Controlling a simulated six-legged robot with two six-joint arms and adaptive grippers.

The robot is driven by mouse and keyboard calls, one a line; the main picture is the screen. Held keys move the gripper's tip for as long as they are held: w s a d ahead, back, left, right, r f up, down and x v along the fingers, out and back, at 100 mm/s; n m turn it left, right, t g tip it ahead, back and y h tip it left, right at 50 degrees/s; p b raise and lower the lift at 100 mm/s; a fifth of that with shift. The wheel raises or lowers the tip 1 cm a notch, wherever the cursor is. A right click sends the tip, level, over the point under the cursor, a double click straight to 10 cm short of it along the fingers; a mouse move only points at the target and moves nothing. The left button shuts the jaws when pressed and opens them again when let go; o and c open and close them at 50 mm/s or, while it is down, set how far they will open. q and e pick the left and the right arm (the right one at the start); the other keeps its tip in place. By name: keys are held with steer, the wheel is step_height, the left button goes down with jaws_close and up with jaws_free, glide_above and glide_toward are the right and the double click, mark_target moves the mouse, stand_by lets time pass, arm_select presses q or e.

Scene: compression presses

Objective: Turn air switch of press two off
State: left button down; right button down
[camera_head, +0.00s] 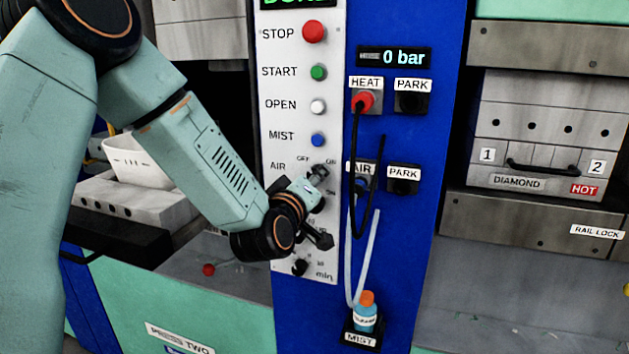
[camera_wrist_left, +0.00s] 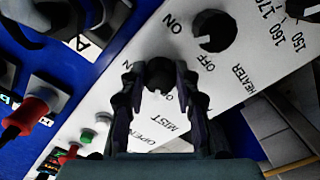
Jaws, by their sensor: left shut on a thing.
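The press two control panel (camera_head: 285,120) is white, with a column of buttons and black knobs. The AIR switch is a small black knob with OFF and ON marks beside it; in the left wrist view the knob (camera_wrist_left: 160,72) sits between my fingertips. My left gripper (camera_head: 318,178) reaches it from the left, and in the left wrist view my left gripper (camera_wrist_left: 158,76) is shut on it. The fingers partly hide the knob in the head view, and I cannot tell which mark it points to. My right gripper is not in view.
The heater knob (camera_wrist_left: 215,31) is close beside the gripper. The STOP (camera_head: 313,32), START (camera_head: 319,72), OPEN and MIST buttons are above. Right of the panel are a red HEAT plug (camera_head: 363,101), hanging hoses, a mist bottle (camera_head: 365,312) and a display (camera_head: 394,57) reading 0 bar.

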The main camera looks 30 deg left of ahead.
arm_select(q)
steer(key=c, duration=1)
jaws_free()
steer(key=shift+s+r, duration=0.1)
steer(key=shift+v, duration=3.65)
